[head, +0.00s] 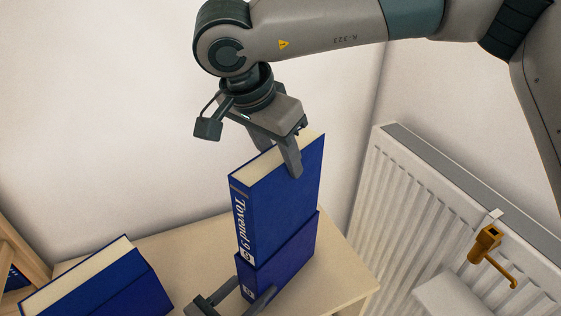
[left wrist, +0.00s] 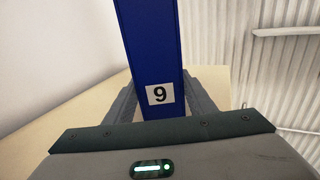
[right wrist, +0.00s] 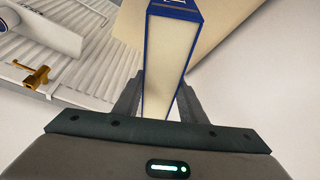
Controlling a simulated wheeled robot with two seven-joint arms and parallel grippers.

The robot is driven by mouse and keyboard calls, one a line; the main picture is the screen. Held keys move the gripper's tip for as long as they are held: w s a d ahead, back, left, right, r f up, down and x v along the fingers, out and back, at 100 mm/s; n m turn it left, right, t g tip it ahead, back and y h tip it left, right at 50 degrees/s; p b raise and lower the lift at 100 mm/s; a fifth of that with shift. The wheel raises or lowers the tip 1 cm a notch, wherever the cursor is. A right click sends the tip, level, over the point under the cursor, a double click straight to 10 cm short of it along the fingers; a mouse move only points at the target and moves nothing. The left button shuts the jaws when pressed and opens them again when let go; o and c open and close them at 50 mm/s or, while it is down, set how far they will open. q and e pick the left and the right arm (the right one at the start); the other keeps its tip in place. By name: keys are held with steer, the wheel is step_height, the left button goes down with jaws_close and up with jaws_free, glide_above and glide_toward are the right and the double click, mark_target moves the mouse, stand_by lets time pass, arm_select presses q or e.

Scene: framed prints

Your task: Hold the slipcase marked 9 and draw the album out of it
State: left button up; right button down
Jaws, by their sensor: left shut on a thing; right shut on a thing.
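The blue album (head: 278,190), with white lettering and a 9 on its spine, stands upright and partly out of the darker blue slipcase (head: 290,250). Its lower part is hidden inside. My right gripper (head: 282,160) is shut on the album's top end from above; the right wrist view shows its cream page edges (right wrist: 168,60) between the fingers. My left gripper (head: 250,291) is shut on the slipcase low down; the left wrist view shows the slipcase's 9 label (left wrist: 160,93) between the fingers.
Another blue book or cased album (head: 100,280) with cream page edges is on the pale tabletop (head: 190,245) at the left. A wooden frame (head: 20,255) stands at the far left. A white radiator (head: 410,220) with a brass valve (head: 487,243) is at the right.

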steer(key=shift+r, duration=2.25)
arm_select(q)
steer(key=o, duration=1.4)
steer(key=shift+s+a, duration=0.1)
steer(key=shift+v, duration=5.85)
